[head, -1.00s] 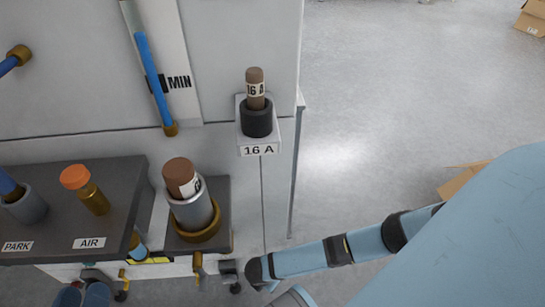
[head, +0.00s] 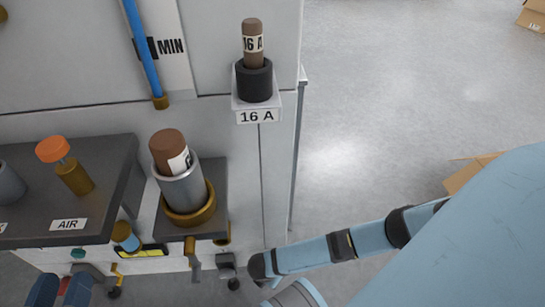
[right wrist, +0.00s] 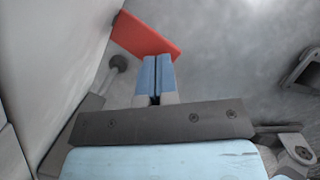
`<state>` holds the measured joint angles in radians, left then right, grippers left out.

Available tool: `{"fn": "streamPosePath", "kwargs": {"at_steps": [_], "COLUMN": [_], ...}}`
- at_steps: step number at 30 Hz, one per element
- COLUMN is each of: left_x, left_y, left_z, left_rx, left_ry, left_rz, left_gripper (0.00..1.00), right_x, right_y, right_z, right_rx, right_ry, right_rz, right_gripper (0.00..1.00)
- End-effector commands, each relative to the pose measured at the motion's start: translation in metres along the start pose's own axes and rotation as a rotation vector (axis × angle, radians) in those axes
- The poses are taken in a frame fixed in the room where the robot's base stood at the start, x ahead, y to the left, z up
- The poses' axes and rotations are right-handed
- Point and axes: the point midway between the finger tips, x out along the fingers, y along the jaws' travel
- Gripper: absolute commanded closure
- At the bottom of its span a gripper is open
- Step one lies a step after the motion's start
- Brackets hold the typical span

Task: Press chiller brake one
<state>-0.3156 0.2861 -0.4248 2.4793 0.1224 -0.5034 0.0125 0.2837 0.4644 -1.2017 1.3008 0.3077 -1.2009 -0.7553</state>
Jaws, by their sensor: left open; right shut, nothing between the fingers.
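In the right wrist view a flat red plate (right wrist: 145,34), perhaps a brake pedal, lies just beyond my right gripper (right wrist: 158,58). The blue fingers are shut together and empty, their tips close to the plate's lower edge; I cannot tell whether they touch. In the head view small dark casters (head: 233,284) show under the pale machine (head: 278,180); no label marks a chiller brake. My left gripper (head: 61,290) is open at the bottom left, in front of the machine, partly cut off by the frame. My right gripper is hidden in the head view.
A grey shelf (head: 110,180) carries an orange-topped knob (head: 53,149) over an AIR label (head: 68,224). A brown-topped cylinder (head: 168,150) and a 16 A fuse (head: 253,45) project from the machine. A cardboard box (head: 460,180) lies right; the floor (head: 400,90) between is mostly clear.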

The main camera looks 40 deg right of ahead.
Motion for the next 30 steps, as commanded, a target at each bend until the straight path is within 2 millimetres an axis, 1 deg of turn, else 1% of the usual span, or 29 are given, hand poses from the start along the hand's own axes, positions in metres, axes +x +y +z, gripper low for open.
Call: {"fn": "streamPosePath", "kwargs": {"at_steps": [7, 8, 11, 14, 18, 21, 30], "left_x": [-0.001, -0.001, 0.0, 0.0, 0.0, -0.001, 0.0], "left_y": [0.0, 0.0, 0.0, 0.0, 0.001, 0.001, 0.0], "left_z": [0.017, 0.013, 0.013, 0.009, -0.006, -0.013, -0.01], "left_rx": [0.002, 0.002, 0.0, -0.001, -0.003, -0.003, -0.003], "left_ry": [-0.002, -0.004, -0.006, -0.004, -0.002, 0.0, 0.001], "left_rz": [0.002, 0.002, 0.001, 0.0, 0.0, 0.0, -0.001], "left_gripper": [0.57, 0.57, 0.57, 0.57, 0.57, 0.57, 0.57], "right_x": [0.027, 0.022, 0.021, 0.018, 0.005, 0.001, 0.004], "right_y": [-0.001, 0.0, 0.0, 0.0, 0.0, -0.001, 0.0], "right_z": [-0.007, -0.005, -0.005, -0.008, -0.022, -0.031, -0.032], "right_rx": [0.0, 0.0, 0.0, 0.0, -0.001, 0.0, 0.0], "right_ry": [0.0, 0.0, 0.0, 0.001, 0.002, 0.002, 0.0], "right_rz": [-0.002, -0.001, 0.0, 0.0, 0.0, -0.001, 0.0], "right_gripper": [1.0, 1.0, 1.0, 1.0, 1.0, 1.0, 1.0]}}
